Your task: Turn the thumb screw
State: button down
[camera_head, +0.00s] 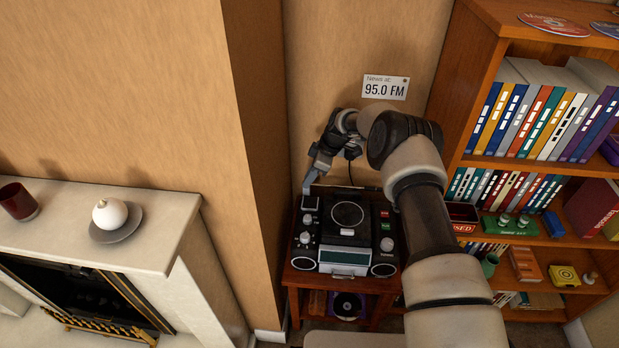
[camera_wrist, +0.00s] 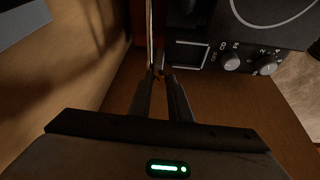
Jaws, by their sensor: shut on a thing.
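A black and silver radio (camera_head: 347,235) stands on a small wooden table (camera_head: 296,278). My gripper (camera_head: 306,191) reaches down at the radio's back left corner. In the wrist view my gripper (camera_wrist: 161,76) has its fingertips close together on a very small part beside the radio's edge. That part is mostly hidden between the tips, so I cannot make out a thumb screw clearly. A thin light rod (camera_wrist: 150,35) runs up from the fingertips along the radio's edge. The radio's knobs (camera_wrist: 232,61) are to the right of the tips.
A wall with a 95.0 FM sign (camera_head: 385,88) is behind the radio. A bookshelf (camera_head: 475,95) full of binders stands to the right. A white mantel (camera_head: 160,230) with a red cup (camera_head: 18,202) is at the left.

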jog(key=m, duration=0.1)
jog(key=m+t, duration=0.1)
jog(key=m, duration=0.1)
jog(key=m+b, duration=0.1)
jog(key=shift+s+a+t+h, duration=0.1)
jog(key=shift+s+t+h, duration=0.2)
jog(key=shift+h, duration=0.1)
jog(key=m, duration=0.2)
jog(key=m+t+b, duration=0.1)
jog(key=m, duration=0.1)
jog(key=shift+s+a+f+h, duration=0.1)
jog(key=shift+a+h, duration=0.1)
jog(key=shift+h, duration=0.2)
jog(key=m, duration=0.2)
jog(key=m+h+b, duration=0.1)
jog(key=m, duration=0.1)
jog(key=shift+a+t+h, duration=0.2)
jog(key=shift+t+h, duration=0.1)
jog(key=shift+t, duration=0.1)
jog(key=shift+m+h+b, duration=0.4)
jog(key=shift+m+h, duration=0.2)
jog(key=shift+m, duration=1)
jog(key=c, duration=1.6)
grip_release()
jog(key=shift+c, duration=0.2)
